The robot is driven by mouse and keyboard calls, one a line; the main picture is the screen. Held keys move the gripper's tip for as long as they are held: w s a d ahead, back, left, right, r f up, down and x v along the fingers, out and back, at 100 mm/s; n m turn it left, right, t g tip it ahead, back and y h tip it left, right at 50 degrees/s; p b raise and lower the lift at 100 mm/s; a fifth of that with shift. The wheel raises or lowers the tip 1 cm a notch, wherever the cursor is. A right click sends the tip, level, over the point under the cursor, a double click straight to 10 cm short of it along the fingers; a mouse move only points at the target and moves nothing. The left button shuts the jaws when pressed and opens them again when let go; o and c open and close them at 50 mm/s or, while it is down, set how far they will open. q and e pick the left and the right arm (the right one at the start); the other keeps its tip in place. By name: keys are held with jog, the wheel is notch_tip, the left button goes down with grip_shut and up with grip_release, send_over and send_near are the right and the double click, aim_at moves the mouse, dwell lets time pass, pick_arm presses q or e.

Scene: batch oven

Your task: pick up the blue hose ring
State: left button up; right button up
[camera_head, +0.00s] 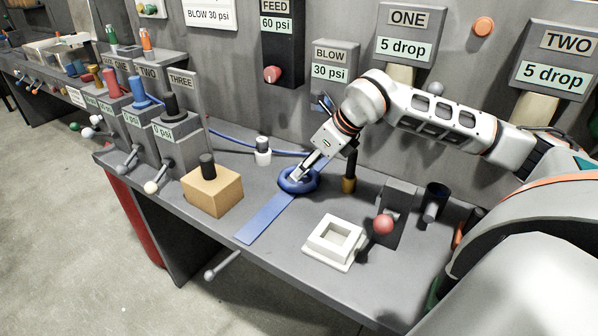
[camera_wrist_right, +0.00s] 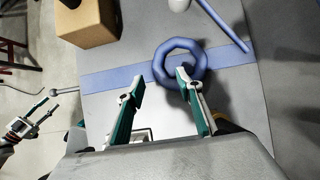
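The blue hose ring (camera_head: 284,187) lies flat on the grey bench, on a blue strip (camera_head: 265,218). A blue hose runs behind it. My right gripper (camera_head: 297,177) is low over the ring, pointing down. In the right wrist view the ring (camera_wrist_right: 161,52) is ahead of my open right gripper (camera_wrist_right: 160,80). One fingertip overlaps the ring's opening and the other is outside it, on the left. Nothing is visibly held, and I cannot tell whether the fingers touch the ring. My left gripper (camera_wrist_right: 45,108) shows small at the left edge of that view, with its fingers apart.
A tan block (camera_head: 212,192) with a black knob stands left of the ring. A white square frame (camera_head: 335,243) and a red-knobbed lever (camera_head: 383,224) are in front, to the right. A dark brass-based post (camera_head: 349,172) stands close right.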

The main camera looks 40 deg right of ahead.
aim_at(293, 185)
jog(key=shift+s+x, duration=0.15)
jog(key=shift+x, duration=0.75)
jog(key=shift+s+x, duration=0.15)
jog(key=shift+x, duration=0.75)
jog(key=shift+p+x, duration=0.5)
jog(key=shift+x, duration=1.65)
jog(key=shift+s, duration=0.15)
grip_shut()
